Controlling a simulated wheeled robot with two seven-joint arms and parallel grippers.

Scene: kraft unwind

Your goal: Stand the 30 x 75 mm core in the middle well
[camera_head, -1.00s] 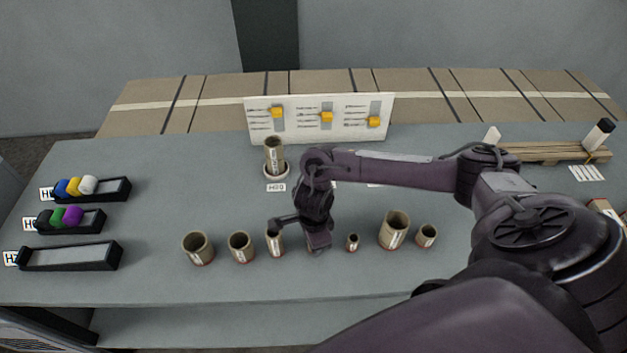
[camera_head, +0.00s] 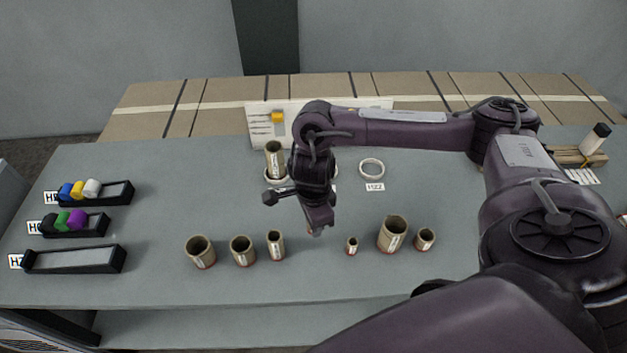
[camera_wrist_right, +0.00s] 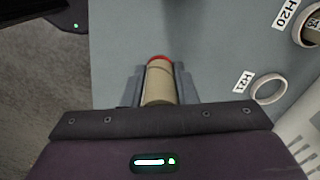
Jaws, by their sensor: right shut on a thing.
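My right gripper (camera_head: 316,232) is shut on a tan cardboard core (camera_wrist_right: 159,84) with a red end, held above the table. In the head view the fingers and wrist almost fully hide this core. The middle well is a pale ring (camera_wrist_right: 269,89) beside an H21 label (camera_wrist_right: 243,82); it is empty in the right wrist view and hidden behind my arm in the head view. The left well H20 has a tall core (camera_head: 274,157) standing in it. The right well (camera_head: 371,168), labelled H22, is empty. My left gripper is not in view.
Several cores stand in a front row, including a wide one (camera_head: 394,235) and a small one (camera_head: 352,246). There is a gap in the row below my gripper. Black trays (camera_head: 75,259) lie at the left. A white board (camera_head: 268,138) with yellow sliders stands behind the wells.

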